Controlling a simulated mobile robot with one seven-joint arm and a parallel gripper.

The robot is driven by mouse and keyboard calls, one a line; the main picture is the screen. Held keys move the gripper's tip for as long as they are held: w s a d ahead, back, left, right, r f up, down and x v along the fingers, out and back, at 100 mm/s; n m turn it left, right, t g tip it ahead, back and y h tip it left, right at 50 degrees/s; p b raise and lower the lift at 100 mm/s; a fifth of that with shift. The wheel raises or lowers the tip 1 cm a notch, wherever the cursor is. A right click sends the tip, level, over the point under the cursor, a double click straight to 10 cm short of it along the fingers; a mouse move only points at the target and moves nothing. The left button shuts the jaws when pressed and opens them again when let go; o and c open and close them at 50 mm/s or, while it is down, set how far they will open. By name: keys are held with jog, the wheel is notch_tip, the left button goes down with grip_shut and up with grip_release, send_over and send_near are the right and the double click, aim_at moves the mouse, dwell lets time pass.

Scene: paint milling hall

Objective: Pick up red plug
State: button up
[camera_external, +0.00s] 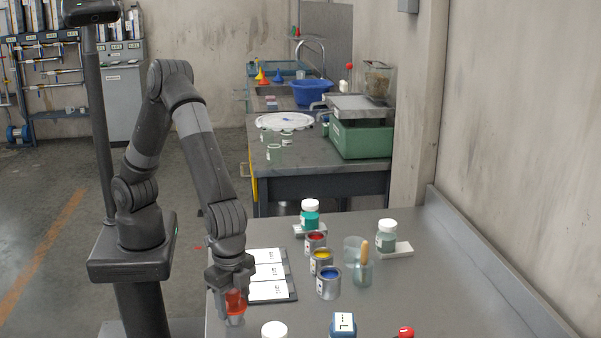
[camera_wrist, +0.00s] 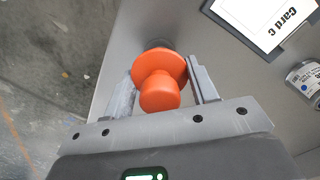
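An orange-red plug with a round knob and a wider flange (camera_wrist: 160,90) sits between the two fingers of my gripper (camera_wrist: 163,80) in the wrist view. The flange reaches close to both fingers; I cannot tell whether they press on it. In the external view my gripper (camera_external: 235,290) points down at the table's front left edge, with the orange-red plug (camera_external: 236,301) between its fingers. A pale, clear or grey part shows just below the plug, low over the table; contact there is unclear.
Cards on a dark board (camera_external: 268,275) lie right behind my gripper. Open paint cans, including a blue one (camera_external: 329,282), stand to the right, near a glass with a brush (camera_external: 363,270). A white-lidded jar (camera_external: 274,329) and a red-topped item (camera_external: 405,332) are at the front.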

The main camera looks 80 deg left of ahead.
jog(key=c, duration=0.5)
jog(key=shift+r, duration=0.1)
jog(key=shift+c, duration=0.2)
